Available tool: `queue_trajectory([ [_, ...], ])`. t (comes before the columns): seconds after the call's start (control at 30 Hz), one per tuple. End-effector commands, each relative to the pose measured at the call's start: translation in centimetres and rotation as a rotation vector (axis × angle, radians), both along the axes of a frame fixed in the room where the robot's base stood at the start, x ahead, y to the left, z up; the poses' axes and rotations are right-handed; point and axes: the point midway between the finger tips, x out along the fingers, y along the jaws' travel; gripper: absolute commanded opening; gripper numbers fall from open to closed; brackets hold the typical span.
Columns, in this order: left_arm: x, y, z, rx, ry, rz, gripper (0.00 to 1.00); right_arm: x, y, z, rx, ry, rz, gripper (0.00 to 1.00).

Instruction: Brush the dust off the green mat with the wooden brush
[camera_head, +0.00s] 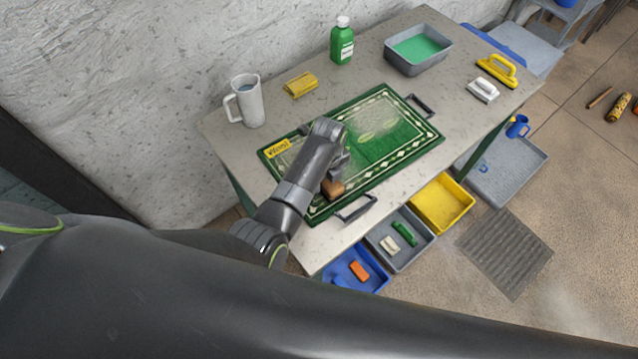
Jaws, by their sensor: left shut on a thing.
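The green mat (378,150) with a pale patterned border lies on the table, with a dark handle at each of two ends. Paler dusty patches show on its right half, and its left part looks greyish behind my arm. My left gripper (338,174) is over the mat's near left part, shut on the wooden brush (333,188). Only the brown body of the brush shows under the gripper; its bristles are hidden, so I cannot tell whether they touch the mat. My right gripper is not in view.
On the table (376,74) stand a grey pitcher (247,103), a yellow sponge (300,85), a green bottle (342,42), a grey basin (418,50), a white brush (482,90) and a yellow-handled tool (497,70). Below are a yellow bin (442,204), a grey bin (400,238) and a blue bin (354,272).

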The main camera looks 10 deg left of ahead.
Motion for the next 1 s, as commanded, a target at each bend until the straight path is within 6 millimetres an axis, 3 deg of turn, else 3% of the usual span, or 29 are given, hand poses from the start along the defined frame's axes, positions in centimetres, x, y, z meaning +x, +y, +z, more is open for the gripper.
queue_trajectory([
  [1.0, 5.4, -4.9, -0.4, -0.004, 0.000, -0.002, 0.16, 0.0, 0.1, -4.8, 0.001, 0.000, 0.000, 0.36],
])
